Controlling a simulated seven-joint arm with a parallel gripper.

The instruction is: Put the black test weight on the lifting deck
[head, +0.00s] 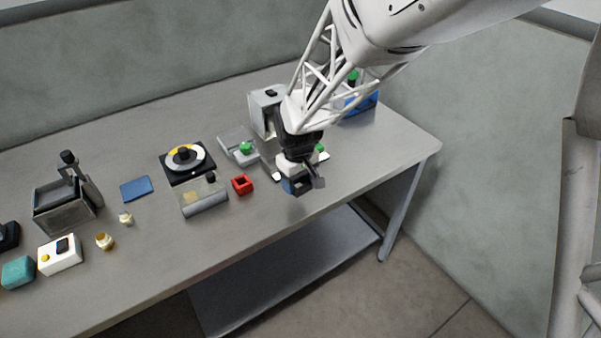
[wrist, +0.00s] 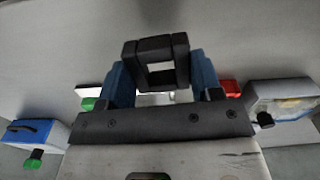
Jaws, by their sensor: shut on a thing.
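My gripper (head: 302,184) hangs over the right front part of the table. In the wrist view its blue fingers (wrist: 162,84) are shut on the black test weight (wrist: 129,62), a dark square block with an opening through its middle. The arm and fingers partly hide the weight in the head view. A grey flat unit with a green knob (head: 239,147) lies left of the gripper, beside a tall grey machine (head: 262,112) behind it. I cannot tell which part is the lifting deck.
A red hollow block (head: 242,184) and a clear-topped box with a roller (head: 203,198) stand left of the gripper. A disc unit (head: 187,161) is farther left. A blue box (head: 363,103) stands at the back right.

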